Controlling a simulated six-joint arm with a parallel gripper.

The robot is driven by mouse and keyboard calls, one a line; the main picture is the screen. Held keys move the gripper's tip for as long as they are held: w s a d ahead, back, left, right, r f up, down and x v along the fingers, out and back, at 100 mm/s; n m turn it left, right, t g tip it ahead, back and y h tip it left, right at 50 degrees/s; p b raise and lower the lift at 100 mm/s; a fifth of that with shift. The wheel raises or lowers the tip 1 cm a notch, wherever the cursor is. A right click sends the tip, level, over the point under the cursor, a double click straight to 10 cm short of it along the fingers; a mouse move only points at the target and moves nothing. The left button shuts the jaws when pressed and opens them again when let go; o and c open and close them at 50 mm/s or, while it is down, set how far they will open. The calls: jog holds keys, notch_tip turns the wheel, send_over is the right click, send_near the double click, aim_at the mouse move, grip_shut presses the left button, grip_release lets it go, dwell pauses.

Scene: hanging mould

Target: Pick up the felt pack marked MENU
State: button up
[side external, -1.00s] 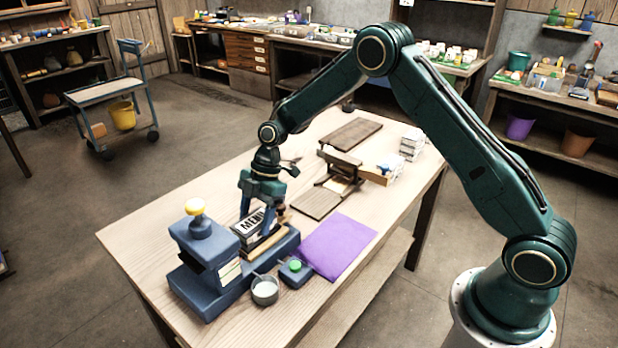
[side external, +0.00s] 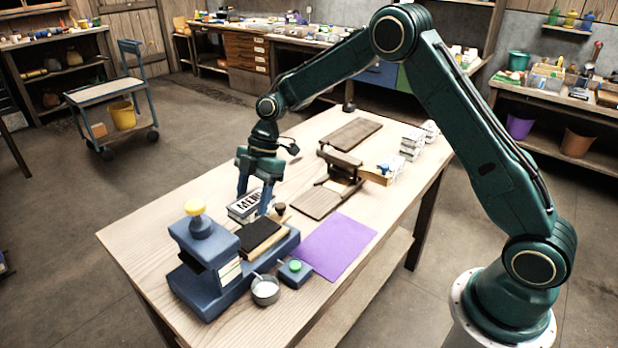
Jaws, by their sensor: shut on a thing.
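The felt pack marked MENU (side external: 243,207) is a small block with a white label and black letters. My gripper (side external: 257,203) is shut on it, with its blue fingers pointing down at the pack's sides. The pack appears held above the blue press (side external: 212,283), behind a black pad (side external: 259,233) on a wooden block. The far finger and the pack's underside are partly hidden, so I cannot tell its exact height.
A grey cup (side external: 265,290), a blue box with a green button (side external: 295,271) and a purple sheet (side external: 338,246) lie nearby. Wooden boards (side external: 354,134) and white stacks (side external: 412,143) stand farther back. The table's left part is clear.

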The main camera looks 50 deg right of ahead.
aim_at(253, 199)
notch_tip(253, 199, up, 14)
jog(key=shift+r, duration=0.25)
dwell(0.7)
